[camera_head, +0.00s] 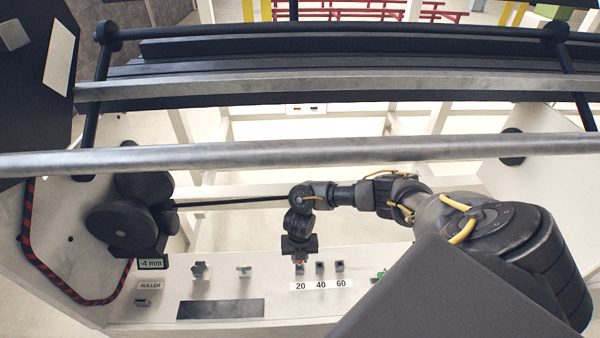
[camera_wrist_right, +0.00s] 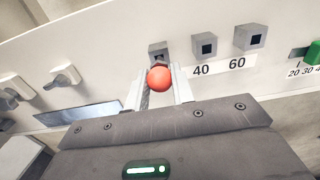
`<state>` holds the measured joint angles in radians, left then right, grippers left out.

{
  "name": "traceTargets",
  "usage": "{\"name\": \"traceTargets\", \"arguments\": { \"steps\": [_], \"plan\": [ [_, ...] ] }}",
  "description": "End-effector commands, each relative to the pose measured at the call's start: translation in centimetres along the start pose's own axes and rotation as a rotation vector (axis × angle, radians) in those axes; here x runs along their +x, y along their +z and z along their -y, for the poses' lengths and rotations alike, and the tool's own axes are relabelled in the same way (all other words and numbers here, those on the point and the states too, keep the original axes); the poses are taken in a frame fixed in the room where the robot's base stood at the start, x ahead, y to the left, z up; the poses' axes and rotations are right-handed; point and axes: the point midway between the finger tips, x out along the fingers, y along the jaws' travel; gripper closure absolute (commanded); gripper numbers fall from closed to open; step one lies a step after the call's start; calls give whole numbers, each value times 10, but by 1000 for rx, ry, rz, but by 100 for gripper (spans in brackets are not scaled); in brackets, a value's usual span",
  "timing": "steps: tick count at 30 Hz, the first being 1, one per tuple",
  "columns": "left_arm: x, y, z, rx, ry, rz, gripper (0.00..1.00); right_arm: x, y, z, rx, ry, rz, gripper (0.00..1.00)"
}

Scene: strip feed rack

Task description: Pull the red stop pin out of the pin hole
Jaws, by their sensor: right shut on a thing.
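My right gripper (camera_wrist_right: 160,88) is shut on the pin, with one finger on each side of the knob. In the head view the right gripper (camera_head: 299,252) points down at the block above the label 20. That grey pin-hole block (camera_wrist_right: 157,48) is directly behind the knob, and its hole is partly covered. I cannot tell how deep the pin sits in it. My left gripper is not in view.
Blocks with square holes stand at 40 (camera_wrist_right: 204,45) and 60 (camera_wrist_right: 249,37). A green part (camera_wrist_right: 313,52) is at the right. Grey knobs (camera_head: 200,270) and a dark plate (camera_head: 220,309) lie left. A long metal bar (camera_head: 250,158) crosses above my right arm.

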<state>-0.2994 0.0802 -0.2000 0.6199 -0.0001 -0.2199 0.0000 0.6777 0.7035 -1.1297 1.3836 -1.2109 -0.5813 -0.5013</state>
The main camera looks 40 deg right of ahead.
Motion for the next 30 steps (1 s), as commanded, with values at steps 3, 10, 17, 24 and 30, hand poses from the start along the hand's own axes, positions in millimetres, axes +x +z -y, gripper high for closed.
{"name": "traceTargets", "arguments": {
  "steps": [3,10,17,24,30],
  "plan": [
    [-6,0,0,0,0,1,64,-7,0,0,0,0,0,98],
    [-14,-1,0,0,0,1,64,-15,0,0,0,0,0,98],
    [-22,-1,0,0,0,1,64,-24,0,0,0,0,0,98],
    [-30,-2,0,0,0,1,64,-33,0,0,0,0,0,98],
    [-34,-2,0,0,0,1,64,-38,0,0,-1,0,0,98]
  ]
}}
